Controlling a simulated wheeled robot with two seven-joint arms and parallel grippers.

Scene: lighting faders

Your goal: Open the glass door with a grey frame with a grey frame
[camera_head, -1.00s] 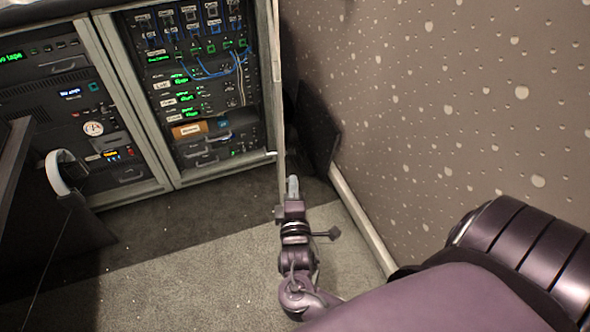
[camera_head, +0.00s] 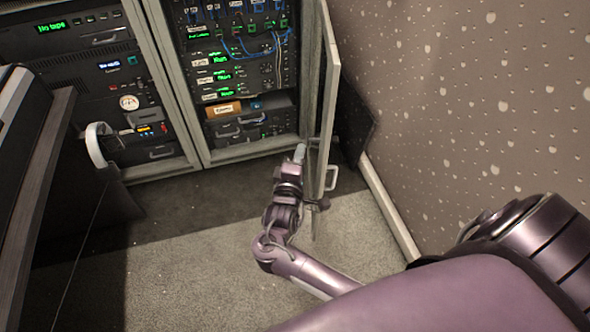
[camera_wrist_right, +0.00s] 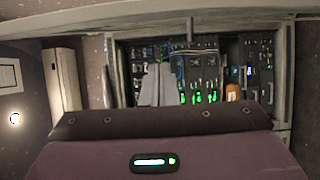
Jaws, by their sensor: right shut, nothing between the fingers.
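The glass door with a grey frame (camera_head: 330,85) stands swung out from the right side of the equipment cabinet, seen nearly edge-on. Its pale handle (camera_head: 332,178) is on the right-hand face. My right gripper (camera_head: 299,153) is shut and empty, low beside the door on its left, cabinet-facing side. It is close to the frame, but I cannot tell if it touches. In the right wrist view the grey fingers (camera_wrist_right: 157,85) point at the rack. My left gripper is not in view.
The open cabinet bay holds a rack (camera_head: 240,70) with blue cables and green displays. A closed bay (camera_head: 90,90) is at left. A spotted wall (camera_head: 480,90) bounds the right. Carpet in front is free.

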